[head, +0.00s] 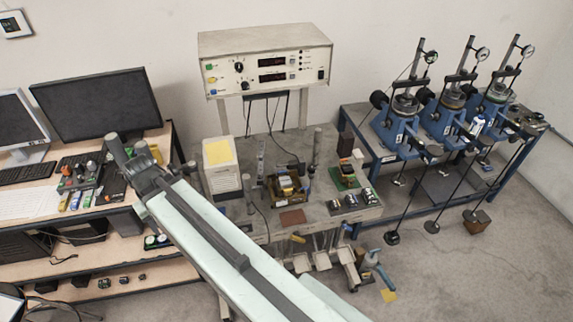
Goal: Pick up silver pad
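I cannot pick out the silver pad with certainty. Small silver pieces (369,196) lie near the right front of the middle bench (330,222), too small to tell their exact shape. My gripper (128,150) is at the far end of my pale arm, in the left of the view, in front of the left desk. Its two grey fingertips look apart, with nothing visible held between them. It is well to the left of the silver pieces. My arm hides part of the floor and the bench's left front.
A yellow-topped white box (220,165) and a reddish-brown plate (293,218) are on the bench. Blue lever frames (400,130) stand at the right. A monitor (97,105) stands on the left desk. Floor at the lower right is open.

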